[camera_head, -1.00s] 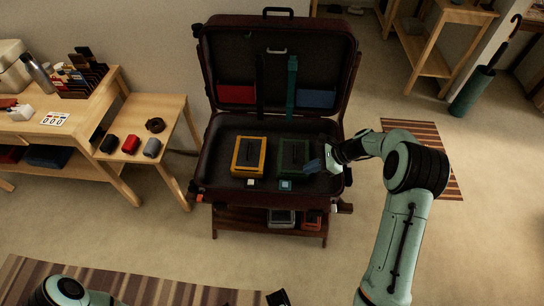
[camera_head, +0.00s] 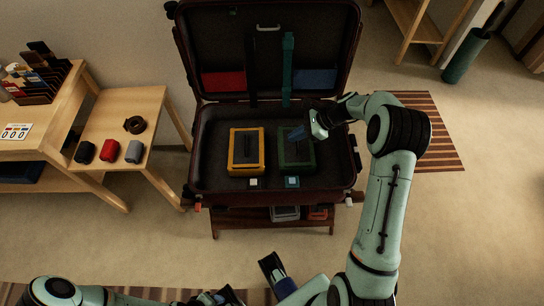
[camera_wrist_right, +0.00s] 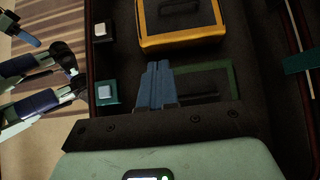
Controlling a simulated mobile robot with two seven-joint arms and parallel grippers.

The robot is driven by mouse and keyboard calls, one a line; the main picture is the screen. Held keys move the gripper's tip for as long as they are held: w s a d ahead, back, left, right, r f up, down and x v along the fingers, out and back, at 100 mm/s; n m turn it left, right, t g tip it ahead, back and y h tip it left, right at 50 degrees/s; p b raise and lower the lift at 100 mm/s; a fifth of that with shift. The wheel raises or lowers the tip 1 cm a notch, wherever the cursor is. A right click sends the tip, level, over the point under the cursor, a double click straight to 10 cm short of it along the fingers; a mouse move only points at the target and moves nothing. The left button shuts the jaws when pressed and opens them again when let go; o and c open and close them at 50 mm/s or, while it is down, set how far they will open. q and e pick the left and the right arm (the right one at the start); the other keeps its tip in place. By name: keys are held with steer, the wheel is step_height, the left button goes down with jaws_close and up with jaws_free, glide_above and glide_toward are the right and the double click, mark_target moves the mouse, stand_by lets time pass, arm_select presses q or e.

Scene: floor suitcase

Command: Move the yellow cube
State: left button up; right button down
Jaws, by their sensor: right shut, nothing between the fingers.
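The yellow cube (camera_head: 233,153) is a box-shaped packing cube with a dark top. It lies in the open suitcase's base (camera_head: 205,185), left of a green cube (camera_head: 309,154), with a gap between them. In the right wrist view the yellow cube (camera_wrist_right: 180,40) shows at the top, beyond the fingertips. My right gripper (camera_head: 297,134) is shut and empty, its blue fingers above the green cube and apart from the yellow one. It also shows in the wrist view (camera_wrist_right: 160,75). My left arm is low in the head view; its jaw state is unclear.
The raised lid (camera_head: 225,40) stands behind. A side table (camera_head: 115,125) with rolled items is at left.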

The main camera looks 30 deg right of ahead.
mark_target(247, 155)
steer(key=f+b, duration=0.2)
steer(key=f, duration=0.3)
steer(key=shift+w+a+b, duration=0.1)
steer(key=shift+w+b, duration=0.3)
steer(key=b+x, duration=0.1)
steer(key=x, duration=0.9)
steer(key=shift+s+b, duration=0.15)
steer(key=shift+b, duration=0.25)
arm_select(q)
steer(key=w+a+f+t, duration=0.1)
steer(key=w+f, duration=0.4)
steer(key=f, duration=0.1)
steer(key=shift+a+t+y, duration=0.3)
arm_select(e)
steer(key=w+a, duration=0.1)
steer(key=a, duration=0.1)
steer(key=w+a+p, duration=0.1)
steer(key=w+a, duration=0.1)
steer(key=a, duration=0.1)
steer(key=w+a, duration=0.2)
steer(key=a, duration=0.1)
arm_select(q)
steer(key=shift+s+d+r, duration=0.25)
steer(key=shift+s+r, duration=0.15)
steer(key=shift+s, duration=0.05)
steer(key=shift+s+d+r, duration=0.2)
steer(key=shift+s+r, duration=0.2)
steer(key=shift+s, duration=0.05)
